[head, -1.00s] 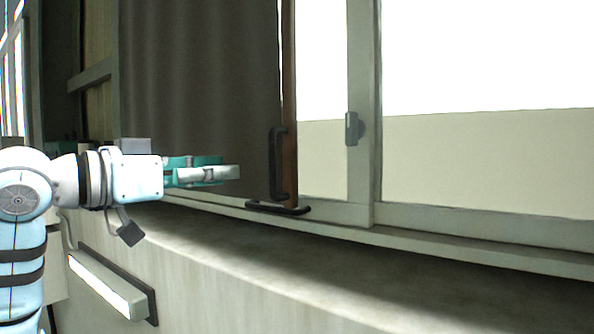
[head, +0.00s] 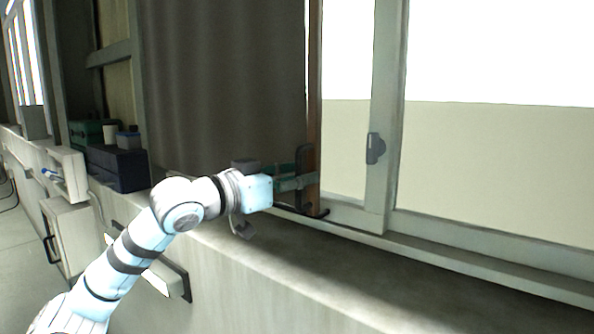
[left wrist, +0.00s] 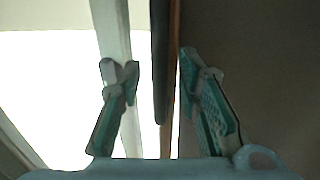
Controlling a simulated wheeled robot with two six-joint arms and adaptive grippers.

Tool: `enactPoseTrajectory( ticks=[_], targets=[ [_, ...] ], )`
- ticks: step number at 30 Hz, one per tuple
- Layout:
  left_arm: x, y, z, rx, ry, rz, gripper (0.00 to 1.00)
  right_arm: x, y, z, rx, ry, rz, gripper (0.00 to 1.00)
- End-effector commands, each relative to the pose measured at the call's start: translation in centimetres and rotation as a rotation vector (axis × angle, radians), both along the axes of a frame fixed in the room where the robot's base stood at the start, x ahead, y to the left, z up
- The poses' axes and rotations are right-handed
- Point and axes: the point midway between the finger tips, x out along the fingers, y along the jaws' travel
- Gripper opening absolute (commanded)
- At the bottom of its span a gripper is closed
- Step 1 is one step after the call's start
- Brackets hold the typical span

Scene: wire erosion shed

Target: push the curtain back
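The grey-brown curtain (head: 222,85) hangs across the left part of the window in the head view. Its right edge has a wooden strip (head: 314,75) with a dark upright handle (head: 302,160) low on it. My left gripper (head: 302,181) is at the handle, partly covering it. In the left wrist view my left gripper (left wrist: 163,88) is open. The dark handle (left wrist: 160,60) and the wooden strip (left wrist: 173,75) show between its fingers, with the curtain (left wrist: 250,70) to the right. I cannot tell whether a finger touches. My right gripper is not in view.
A window post with a dark latch (head: 376,148) stands right of the curtain, beside bright panes. A broad sill (head: 330,255) runs below. Dark boxes (head: 118,168) and a pale cup (head: 109,132) stand at the left. A dark bar (head: 315,213) juts out below the handle.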

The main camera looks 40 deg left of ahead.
Motion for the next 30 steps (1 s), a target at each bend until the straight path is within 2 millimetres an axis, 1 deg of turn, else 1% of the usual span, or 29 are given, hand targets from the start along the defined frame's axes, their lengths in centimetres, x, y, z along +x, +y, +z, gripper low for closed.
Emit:
enactPoseTrajectory(
  ticks=[1, 7, 17, 20, 23, 26, 30],
  targets=[
    [0.0, 0.0, -0.1, 0.0, 0.0, 0.0, 0.32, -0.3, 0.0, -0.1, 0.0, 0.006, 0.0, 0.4],
    [0.0, 0.0, -0.1, 0.0, 0.0, 0.0, 0.0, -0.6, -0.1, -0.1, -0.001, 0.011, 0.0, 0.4],
    [0.0, 0.1, -0.1, 0.0, 0.0, 0.0, 0.0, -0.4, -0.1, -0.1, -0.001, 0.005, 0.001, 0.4],
    [0.0, 0.3, -0.2, 0.0, 0.002, -0.001, 0.0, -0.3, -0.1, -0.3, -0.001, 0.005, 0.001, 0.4],
    [0.1, 1.2, -0.4, 0.002, 0.008, 0.0, 0.0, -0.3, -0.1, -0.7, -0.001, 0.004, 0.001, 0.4],
    [0.1, 2.5, -0.6, 0.005, 0.01, 0.0, 0.0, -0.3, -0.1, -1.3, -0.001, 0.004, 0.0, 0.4],
    [0.0, 4.8, -0.6, 0.002, 0.01, 0.002, 0.0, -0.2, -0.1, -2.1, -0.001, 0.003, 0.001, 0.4]
  ],
)
